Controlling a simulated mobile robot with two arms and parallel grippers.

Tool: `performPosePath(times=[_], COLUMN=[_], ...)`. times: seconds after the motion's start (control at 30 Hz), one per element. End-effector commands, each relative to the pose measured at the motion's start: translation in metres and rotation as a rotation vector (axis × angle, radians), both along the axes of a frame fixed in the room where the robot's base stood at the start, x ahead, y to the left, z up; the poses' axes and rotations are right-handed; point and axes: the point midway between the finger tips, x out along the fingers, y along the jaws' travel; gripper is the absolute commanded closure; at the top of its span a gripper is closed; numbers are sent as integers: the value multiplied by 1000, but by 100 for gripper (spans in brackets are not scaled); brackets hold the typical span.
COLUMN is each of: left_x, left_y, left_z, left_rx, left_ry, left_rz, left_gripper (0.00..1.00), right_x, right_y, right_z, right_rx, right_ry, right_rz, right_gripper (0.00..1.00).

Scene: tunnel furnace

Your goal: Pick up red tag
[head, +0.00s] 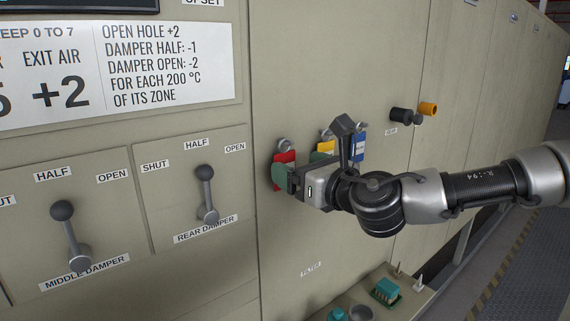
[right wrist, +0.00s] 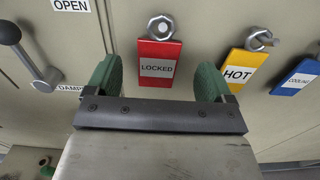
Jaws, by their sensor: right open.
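The red tag (head: 284,161) hangs from a hook on the furnace panel. In the right wrist view the red tag (right wrist: 158,64) reads LOCKED and hangs below a round metal hook (right wrist: 161,27). My right gripper (head: 294,166) is at the tag in the head view, partly covering it. In the right wrist view its two green fingers (right wrist: 158,84) stand apart, one to each side of the tag's lower part, with gaps showing. I cannot tell how deep the tag lies between them. My left gripper is not in view.
A yellow HOT tag (right wrist: 239,72) and a blue COOLING tag (right wrist: 297,77) hang to the right. The rear damper lever (head: 207,195) and middle damper lever (head: 70,235) stick out at left. Black (head: 401,115) and orange (head: 428,109) knobs protrude at right. A ledge with green parts (head: 386,291) is below.

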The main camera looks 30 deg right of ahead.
Motion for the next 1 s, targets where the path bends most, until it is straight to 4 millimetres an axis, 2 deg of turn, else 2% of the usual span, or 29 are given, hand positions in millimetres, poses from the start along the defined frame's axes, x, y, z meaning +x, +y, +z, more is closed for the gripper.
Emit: performPosePath(times=[0.1, 0.3, 0.67, 1.0], left_x=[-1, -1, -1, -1], left_y=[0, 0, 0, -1], left_z=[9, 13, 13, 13], left_rx=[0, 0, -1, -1], left_ry=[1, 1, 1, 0], left_rz=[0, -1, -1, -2], left_gripper=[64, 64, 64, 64], right_x=[13, 30, 35, 35], right_y=[2, 3, 4, 4], right_z=[2, 1, 1, 1], right_rx=[0, -1, 1, 1], right_ry=[6, 3, 0, 1], right_rz=[0, 0, 1, 1], right_gripper=[17, 17, 17, 69])
